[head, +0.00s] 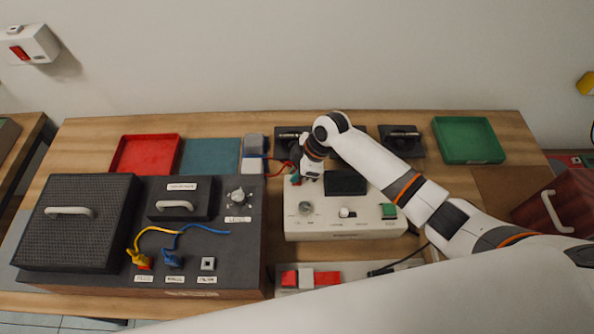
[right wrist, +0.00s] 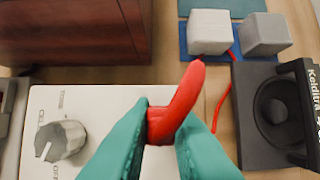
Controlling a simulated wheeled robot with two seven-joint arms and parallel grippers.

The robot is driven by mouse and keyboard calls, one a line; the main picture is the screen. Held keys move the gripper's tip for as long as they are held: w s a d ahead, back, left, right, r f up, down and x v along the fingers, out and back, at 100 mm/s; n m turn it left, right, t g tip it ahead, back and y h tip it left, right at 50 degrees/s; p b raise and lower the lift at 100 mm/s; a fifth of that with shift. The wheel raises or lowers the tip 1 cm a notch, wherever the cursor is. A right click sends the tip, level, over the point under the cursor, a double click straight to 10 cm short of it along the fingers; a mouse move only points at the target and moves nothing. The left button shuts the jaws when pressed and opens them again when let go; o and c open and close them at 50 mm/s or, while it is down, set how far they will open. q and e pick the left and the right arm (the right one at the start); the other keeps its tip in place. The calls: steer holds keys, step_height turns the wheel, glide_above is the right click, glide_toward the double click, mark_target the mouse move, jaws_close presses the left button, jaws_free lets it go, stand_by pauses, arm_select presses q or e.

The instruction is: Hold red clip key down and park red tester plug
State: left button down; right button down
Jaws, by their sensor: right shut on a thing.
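A red plug (right wrist: 182,98) stands up between the green fingertips of my right gripper (right wrist: 160,125), which is shut on it. In the head view my right gripper (head: 304,176) is over the back left corner of the white tester box (head: 330,222), and the plug is mostly hidden there. Whether the plug touches the box top is unclear. Red and white blocks (head: 327,278) sit on a strip in front of the box; I cannot tell whether one is the red clip key. My left gripper is not in view.
A dark hi-fi box (head: 215,270) with yellow plug (head: 138,257) and blue plug (head: 173,260) stands left. Grey blocks (head: 253,163) and a speaker (right wrist: 275,110) lie near the gripper. A red tray (head: 145,153) and green tray (head: 468,140) are at the back.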

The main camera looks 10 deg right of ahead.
steer(key=c, duration=1.3)
jaws_free()
steer(key=shift+r, duration=0.1)
steer(key=p+v, duration=0.1)
steer(key=v, duration=0.4)
steer(key=a+p+v, duration=0.1)
steer(key=v, duration=0.5)
steer(key=p+v, duration=0.2)
steer(key=v, duration=0.3)
steer(key=shift+w+a+r, duration=0.2)
steer(key=shift+w+r, duration=0.05)
steer(key=shift+r, duration=0.3)
